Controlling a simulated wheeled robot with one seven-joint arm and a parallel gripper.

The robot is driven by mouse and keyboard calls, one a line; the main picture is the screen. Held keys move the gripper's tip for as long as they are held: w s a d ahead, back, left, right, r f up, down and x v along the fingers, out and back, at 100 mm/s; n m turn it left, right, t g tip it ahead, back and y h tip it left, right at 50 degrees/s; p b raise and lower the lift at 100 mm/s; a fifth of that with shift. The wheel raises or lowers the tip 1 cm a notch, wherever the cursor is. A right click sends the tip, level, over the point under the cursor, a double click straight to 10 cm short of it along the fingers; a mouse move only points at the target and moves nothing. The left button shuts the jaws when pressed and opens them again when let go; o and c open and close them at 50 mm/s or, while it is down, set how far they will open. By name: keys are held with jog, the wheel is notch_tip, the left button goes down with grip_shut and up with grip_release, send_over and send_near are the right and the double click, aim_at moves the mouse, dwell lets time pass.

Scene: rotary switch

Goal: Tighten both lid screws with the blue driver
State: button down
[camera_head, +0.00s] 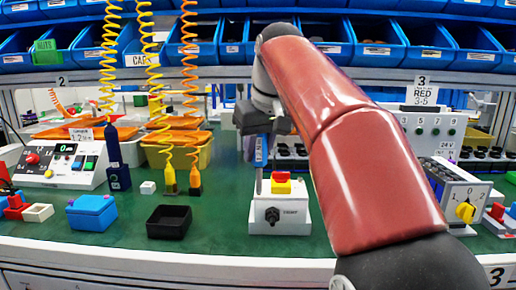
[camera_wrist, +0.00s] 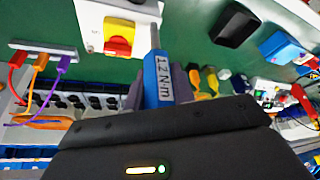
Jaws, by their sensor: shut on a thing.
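My gripper (camera_head: 262,122) is shut on the blue driver (camera_head: 261,150), held upright with its grey shank pointing down. In the wrist view the blue driver (camera_wrist: 158,78) shows a 1.2 N·m label. The shank reaches down beside the button, over the lid's left part; I cannot tell whether the tip touches. The lid screws are too small to make out.
A black tray (camera_head: 168,222) and a blue box (camera_head: 91,214) lie to the left. Other tools hang on coiled cords, including a dark blue one (camera_head: 117,160). A panel with a yellow knob (camera_head: 465,212) stands at right. Bench between tray and white box is clear.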

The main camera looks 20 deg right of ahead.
dwell(0.7)
jog(key=m+h, duration=0.1)
jog(key=m, duration=0.3)
jog(key=shift+h, duration=0.4)
jog(key=m+h, duration=0.1)
jog(key=m, duration=0.3)
jog(key=shift+d+g, duration=0.15)
jog(key=shift+g, duration=0.15)
jog(key=shift+f+m+h, duration=0.1)
jog(key=shift+m+h, duration=0.3)
jog(key=shift+m, duration=0.4)
jog(key=m, duration=0.2)
jog(key=m+g+h, duration=0.1)
jog(key=m, duration=0.1)
jog(key=shift+m+g, duration=0.3)
jog(key=shift+m, duration=0.1)
jog(key=shift+s+d+m+g+h, duration=0.15)
jog(key=shift+m+g+h, duration=0.15)
jog(key=shift+m, duration=0.5)
